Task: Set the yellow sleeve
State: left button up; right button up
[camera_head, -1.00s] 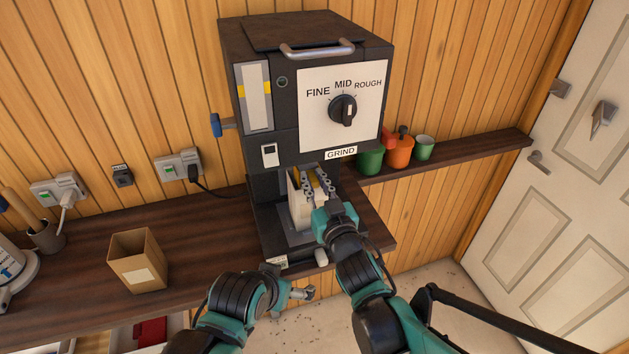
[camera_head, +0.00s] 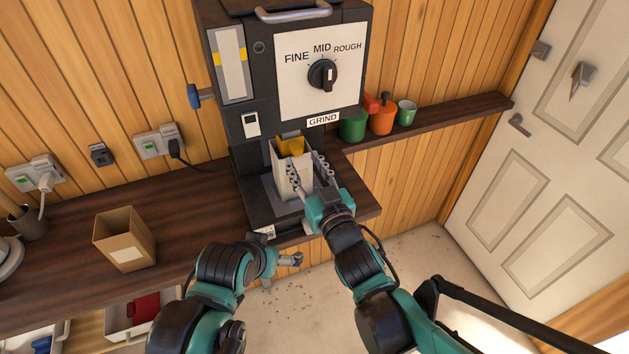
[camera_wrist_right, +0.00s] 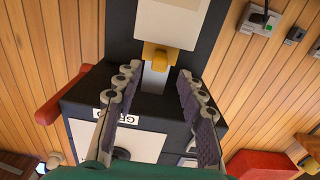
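A short yellow sleeve (camera_head: 290,147) shows under the grinder's GRIND label, at the mouth of a pale upright box (camera_head: 284,180). In the right wrist view the yellow sleeve (camera_wrist_right: 160,56) sits beyond my fingertips, at the end of a grey chute. My right gripper (camera_head: 305,163) is in front of the pale box; in the wrist view its fingers (camera_wrist_right: 157,76) are spread apart with nothing between them. The grinder's side gauge also has a yellow band (camera_head: 231,57). My left gripper (camera_head: 291,258) hangs low before the counter edge; its fingers are too small to judge.
The black grinder (camera_head: 247,162) stands on a dark counter (camera_head: 190,200). An open cardboard box (camera_head: 124,240) is to its left. Green and orange pots (camera_head: 382,120) stand on the shelf at right. Counter between cardboard box and grinder is clear.

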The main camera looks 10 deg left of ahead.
jog(key=v, duration=0.6)
jog(key=shift+s+d, duration=0.2)
jog(key=shift+s, duration=0.1)
jog(key=w+d+f+m+g+h+b, duration=0.2)
jog(key=d+f+m+h+b, duration=0.35)
jog(key=d+f, duration=0.85)
pick_arm(q)
notch_tip(320, 180, down, 11)
jog(key=b, duration=0.5)
pick_arm(e)
jog(key=s+d+f+m+g+h, duration=0.1)
jog(key=s+d+f+g+h, duration=0.3)
jog(key=s+d+f, duration=0.6)
jog(key=d+f+g, duration=0.1)
jog(key=d+g, duration=0.1)
jog(key=d, duration=0.1)
pick_arm(q)
jog(key=shift+c, duration=0.3)
pick_arm(e)
jog(key=shift+f+h, duration=0.15)
jog(key=shift+h, duration=0.1)
